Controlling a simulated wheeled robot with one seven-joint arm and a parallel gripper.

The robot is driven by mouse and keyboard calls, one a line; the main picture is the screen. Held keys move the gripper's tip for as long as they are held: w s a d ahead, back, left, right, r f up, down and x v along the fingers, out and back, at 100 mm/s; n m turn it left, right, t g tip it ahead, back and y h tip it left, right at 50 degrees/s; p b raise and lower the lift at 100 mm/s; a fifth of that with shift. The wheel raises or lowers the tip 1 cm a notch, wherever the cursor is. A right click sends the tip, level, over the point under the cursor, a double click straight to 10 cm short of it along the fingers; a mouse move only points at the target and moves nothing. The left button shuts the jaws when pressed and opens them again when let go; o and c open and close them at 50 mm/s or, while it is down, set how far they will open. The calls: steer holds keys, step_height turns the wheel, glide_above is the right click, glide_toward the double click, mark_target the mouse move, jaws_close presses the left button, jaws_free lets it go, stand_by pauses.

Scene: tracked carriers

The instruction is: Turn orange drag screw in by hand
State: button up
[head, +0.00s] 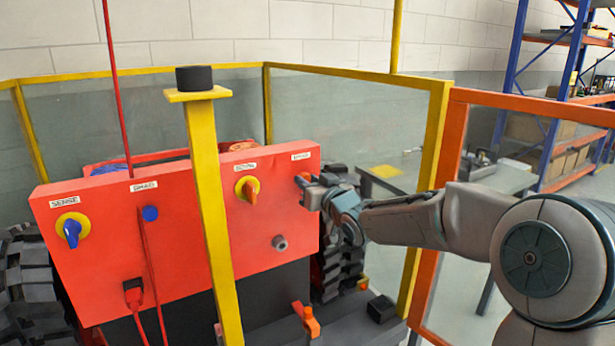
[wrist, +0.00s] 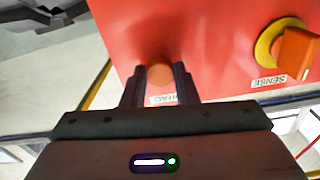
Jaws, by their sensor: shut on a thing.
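The orange drag screw (wrist: 160,76) is a round knob on the red panel (head: 285,215), near its upper right edge. It sits between the two fingertips of my gripper (wrist: 158,84) in the wrist view, with a partly hidden label beside it. In the head view my gripper (head: 310,188) reaches the panel from the right. It covers most of the screw there. My gripper is shut on the screw.
An orange sense knob on a yellow ring (head: 248,190) is left of the screw. A blue sense knob (head: 72,232) and a small blue drag screw (head: 150,213) are further left. A yellow post (head: 208,210) stands before the panel. Yellow-framed fencing (head: 350,110) surrounds the machine.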

steer(key=m+p, duration=0.5)
steer(key=m, duration=0.1)
steer(key=shift+r+p, duration=0.3)
steer(key=shift+p, duration=0.1)
steer(key=shift+f+m+p, duration=0.2)
steer(key=shift+m+p, duration=0.4)
steer(key=shift+m, duration=0.4)
steer(key=shift+f, duration=0.15)
